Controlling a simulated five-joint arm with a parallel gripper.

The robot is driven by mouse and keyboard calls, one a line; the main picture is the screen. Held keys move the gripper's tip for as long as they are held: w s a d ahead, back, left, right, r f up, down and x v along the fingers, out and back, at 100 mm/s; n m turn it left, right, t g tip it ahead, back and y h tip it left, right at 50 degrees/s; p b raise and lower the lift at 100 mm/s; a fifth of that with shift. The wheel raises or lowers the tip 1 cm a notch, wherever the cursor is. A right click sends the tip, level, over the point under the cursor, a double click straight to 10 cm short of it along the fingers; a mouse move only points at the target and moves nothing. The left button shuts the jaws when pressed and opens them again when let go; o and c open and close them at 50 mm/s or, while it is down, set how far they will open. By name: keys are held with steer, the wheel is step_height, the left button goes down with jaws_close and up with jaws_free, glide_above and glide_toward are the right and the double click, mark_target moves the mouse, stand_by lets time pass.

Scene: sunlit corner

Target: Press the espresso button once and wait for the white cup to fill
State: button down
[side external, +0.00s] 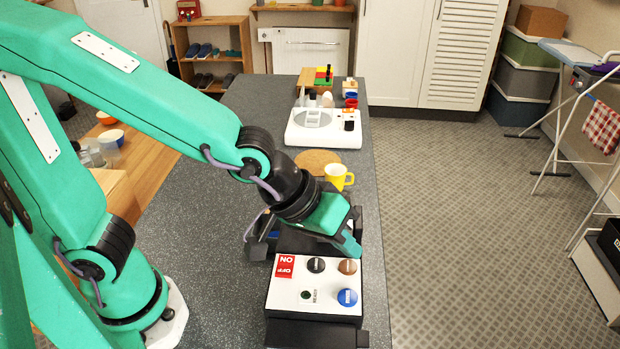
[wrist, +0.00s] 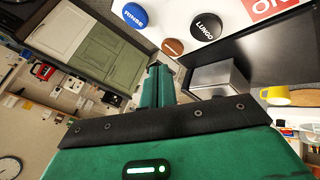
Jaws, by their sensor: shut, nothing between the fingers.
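The coffee machine (side external: 282,299) has a white top panel with a brown button (side external: 348,267), a black button (side external: 316,265), a blue button (side external: 347,298) and a red on/off switch (side external: 285,266). In the wrist view the black button reads LUNGO (wrist: 206,26) and the blue one RINSE (wrist: 135,15). The brown button's label (wrist: 172,46) is too small to read. My gripper (side external: 353,248) is shut and empty, its tips close to the brown button; I cannot tell whether they touch it. It also shows in the wrist view (wrist: 156,72). I see no white cup.
A yellow cup (side external: 336,177) stands on the grey counter (side external: 215,240) beyond the machine, near a round cork mat (side external: 317,161). A white appliance (side external: 324,135) and coloured blocks are farther back. The counter left of the machine is clear. A dark round ready light (side external: 306,294) is on the panel.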

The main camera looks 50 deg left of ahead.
mark_target(342, 265)
steer(key=shift+r, duration=2.15)
steer(key=shift+a, duration=0.15)
steer(key=s+a+m+y, duration=0.1)
steer(key=s+a+y, duration=0.1)
steer(key=a, duration=0.9)
steer(key=s+a+r+m+y, duration=0.1)
steer(key=s+a, duration=0.4)
steer(key=a, duration=0.6)
steer(key=shift+a+r+y, duration=0.25)
steer(key=shift+r+y, duration=0.05)
steer(key=shift+y, duration=0.5)
